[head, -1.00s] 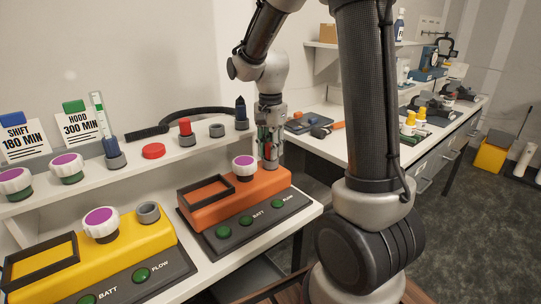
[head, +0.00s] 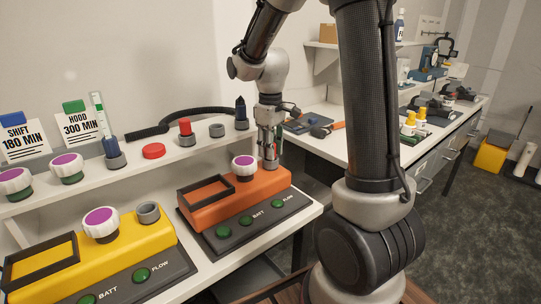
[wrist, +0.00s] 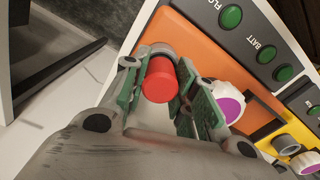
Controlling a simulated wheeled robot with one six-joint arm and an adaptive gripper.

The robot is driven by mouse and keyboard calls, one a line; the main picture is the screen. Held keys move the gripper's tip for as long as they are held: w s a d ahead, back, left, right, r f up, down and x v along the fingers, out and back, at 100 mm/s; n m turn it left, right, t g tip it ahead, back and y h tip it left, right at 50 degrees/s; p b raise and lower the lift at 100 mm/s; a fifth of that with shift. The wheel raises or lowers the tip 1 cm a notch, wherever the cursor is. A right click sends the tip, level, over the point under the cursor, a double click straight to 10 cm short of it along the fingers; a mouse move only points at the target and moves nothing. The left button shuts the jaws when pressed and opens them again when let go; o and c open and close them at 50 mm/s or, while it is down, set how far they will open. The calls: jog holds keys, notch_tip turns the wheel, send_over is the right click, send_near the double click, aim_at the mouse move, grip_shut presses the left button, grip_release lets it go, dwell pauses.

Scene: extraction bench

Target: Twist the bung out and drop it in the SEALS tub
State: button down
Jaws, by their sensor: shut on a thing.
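A red bung (wrist: 160,82) sits between the green-padded fingers of my gripper (wrist: 158,88) in the wrist view. The fingers are shut on it. A grey collar (wrist: 158,51) shows just beyond the bung, at the end of the orange unit (wrist: 200,52). I cannot tell whether the bung is still seated in it. In the head view my gripper (head: 269,156) points down over the right end of the orange unit (head: 216,208), and the fingers hide the bung. No tub labelled SEALS can be made out.
A white and purple knob (head: 243,166) stands close left of my gripper. The yellow unit (head: 105,245) with an open grey port (head: 148,212) is at front left. The shelf behind holds a red cap (head: 154,151), a red plug (head: 185,131) and a black hose (head: 185,116).

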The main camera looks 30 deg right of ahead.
jog(key=c, duration=1.1)
grip_release()
jog(key=m, duration=0.4)
jog(key=shift+m, duration=0.3)
jog(key=m, duration=1.3)
jog(key=shift+m, duration=0.4)
